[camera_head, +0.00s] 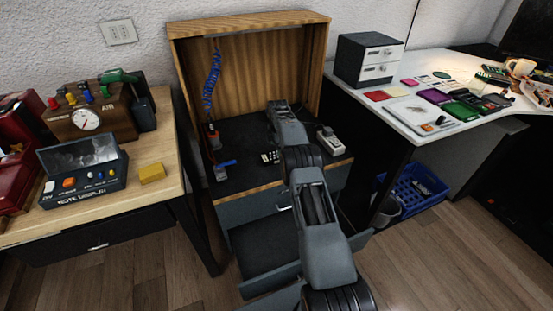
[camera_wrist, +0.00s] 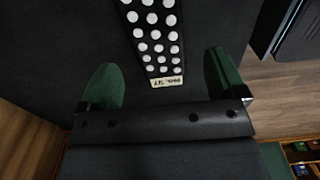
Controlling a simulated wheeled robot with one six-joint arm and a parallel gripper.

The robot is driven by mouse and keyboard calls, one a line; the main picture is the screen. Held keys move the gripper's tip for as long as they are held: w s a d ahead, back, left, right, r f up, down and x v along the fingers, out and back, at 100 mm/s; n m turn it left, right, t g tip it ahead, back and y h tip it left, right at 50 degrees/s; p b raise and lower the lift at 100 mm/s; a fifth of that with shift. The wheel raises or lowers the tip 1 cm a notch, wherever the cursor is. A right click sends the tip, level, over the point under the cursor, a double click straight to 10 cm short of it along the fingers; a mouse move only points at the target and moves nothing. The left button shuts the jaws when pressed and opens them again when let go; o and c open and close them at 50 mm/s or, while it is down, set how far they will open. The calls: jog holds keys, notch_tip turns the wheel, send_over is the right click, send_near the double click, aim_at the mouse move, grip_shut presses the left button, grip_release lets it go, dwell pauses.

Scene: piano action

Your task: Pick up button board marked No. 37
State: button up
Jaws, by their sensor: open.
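The button board (camera_wrist: 155,35) is a black strip with rows of white round buttons. It lies on the dark surface in the wrist view, running out past the top edge. A pale label (camera_wrist: 167,82) at its near end carries small upside-down print that seems to read No. 37. My gripper (camera_wrist: 163,76) is open, with one green finger on each side of the board's near end and a gap on both sides. Nothing is held. In the head view the board (camera_head: 271,157) shows small beside my arm, which hides the gripper's fingers.
The board lies in an open wooden cabinet (camera_head: 250,20). A white-topped device (camera_head: 329,140) stands right of my arm. A drawer (camera_head: 262,258) is pulled out below.

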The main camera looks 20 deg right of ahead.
notch_tip(320, 180, down, 4)
jog(key=shift+a+f+b, duration=0.15)
jog(key=shift+b, duration=0.45)
jog(key=shift+c, duration=0.3)
jog(key=c, duration=1.1)
